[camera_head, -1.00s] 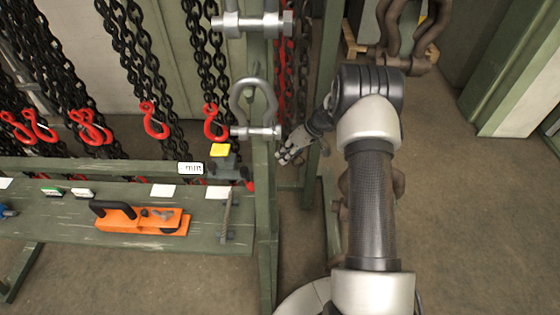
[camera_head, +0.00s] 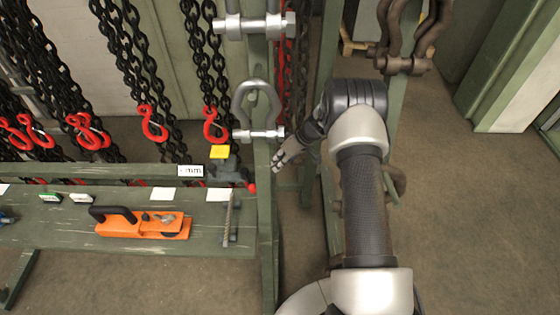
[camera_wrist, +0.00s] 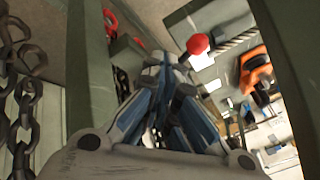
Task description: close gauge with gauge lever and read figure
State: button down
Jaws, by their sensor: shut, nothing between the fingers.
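The gauge (camera_head: 224,168) is a dark grey block under a yellow top at the right end of the green bench. Its small white display (camera_head: 191,170) shows "mm", with no figure I can read. The gauge lever's red knob (camera_head: 252,188) is at the gauge's right, beside a green post. The red knob (camera_wrist: 197,43) also shows in the wrist view, ahead and to the right of the fingertips. My gripper (camera_head: 277,167) is shut and empty, just right of the post and apart from the knob. In the wrist view its fingers (camera_wrist: 165,65) are together.
The green post (camera_head: 263,200) stands between my gripper and the gauge. A twisted rod (camera_head: 228,215) and an orange tool (camera_head: 145,223) lie on the bench (camera_head: 60,235). Black chains with red hooks (camera_head: 215,125) hang behind. A shackle (camera_head: 257,110) hangs on the post.

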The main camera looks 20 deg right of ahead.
jog(key=a+f+b, duration=0.1)
jog(key=a+f, duration=0.4)
jog(key=a, duration=0.1)
jog(key=shift+s, duration=0.25)
jog(key=shift+a, duration=0.2)
jog(key=shift+s+a+b, duration=0.3)
jog(key=shift+a+b, duration=0.05)
jog(key=shift+b, duration=0.5)
jog(key=shift+r, duration=0.15)
jog(key=v, duration=1.2)
